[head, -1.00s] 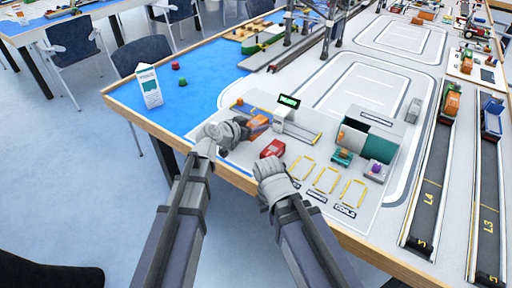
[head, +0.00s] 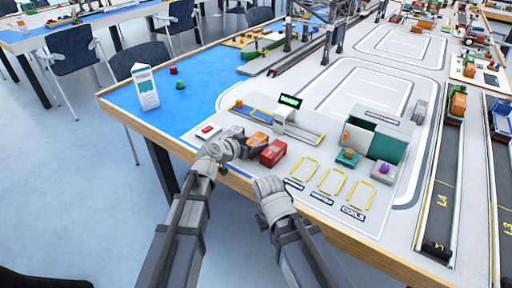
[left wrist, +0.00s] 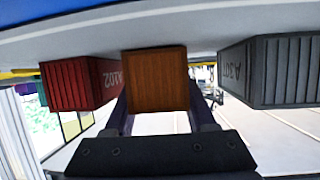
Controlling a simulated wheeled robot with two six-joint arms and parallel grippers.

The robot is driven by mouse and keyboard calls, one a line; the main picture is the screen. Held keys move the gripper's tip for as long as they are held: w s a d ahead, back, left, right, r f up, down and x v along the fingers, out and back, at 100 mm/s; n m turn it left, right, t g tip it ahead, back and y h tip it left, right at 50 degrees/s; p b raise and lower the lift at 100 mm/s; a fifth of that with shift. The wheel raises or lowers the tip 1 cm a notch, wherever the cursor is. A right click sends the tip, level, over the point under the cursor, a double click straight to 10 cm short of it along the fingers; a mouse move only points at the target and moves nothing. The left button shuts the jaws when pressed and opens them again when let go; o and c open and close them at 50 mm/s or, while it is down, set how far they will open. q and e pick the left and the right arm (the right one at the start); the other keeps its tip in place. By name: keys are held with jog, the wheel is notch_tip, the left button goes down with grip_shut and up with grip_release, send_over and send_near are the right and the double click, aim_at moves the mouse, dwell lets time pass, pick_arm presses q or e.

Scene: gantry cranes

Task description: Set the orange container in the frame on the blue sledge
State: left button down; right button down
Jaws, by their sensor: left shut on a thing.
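The orange container (head: 258,139) is at my left gripper (head: 242,144), near the table's front edge. In the left wrist view the orange container (left wrist: 155,80) fills the space between my left fingers, which are shut on it. Whether it touches the table I cannot tell. The blue sledge (head: 262,116) sits on the rail just behind it, with nothing seen on it. My right gripper (head: 270,186) hangs near the table's front edge, apart from the container; its fingers do not show clearly.
A red container (head: 272,153) stands close right of the orange one. A grey container (left wrist: 268,72) is on its other side. A post with a green display (head: 290,101) stands over the rail. Yellow-outlined bays (head: 330,180) are empty. A red button box (head: 207,131) is at left.

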pick_arm(q)
jog(key=shift+r, duration=0.1)
jog(key=shift+f+b, duration=0.3)
jog(key=shift+c, duration=1.1)
grip_release()
jog(key=shift+r, duration=0.1)
pick_arm(e)
jog(key=shift+f, duration=0.15)
pick_arm(q)
jog(key=p+v, duration=0.4)
jog(key=v, duration=0.6)
jog(key=shift+s+r, duration=0.15)
jog(key=shift+s, duration=0.25)
pick_arm(e)
notch_tip(320, 180, up, 4)
jog(key=shift+r, duration=0.1)
pick_arm(q)
jog(key=shift+s+a+r+p, duration=0.2)
jog(key=shift+s+a+p, duration=0.1)
jog(key=shift+s+a, duration=0.2)
pick_arm(e)
jog(key=c, duration=1.6)
grip_release()
jog(key=shift+r, duration=0.1)
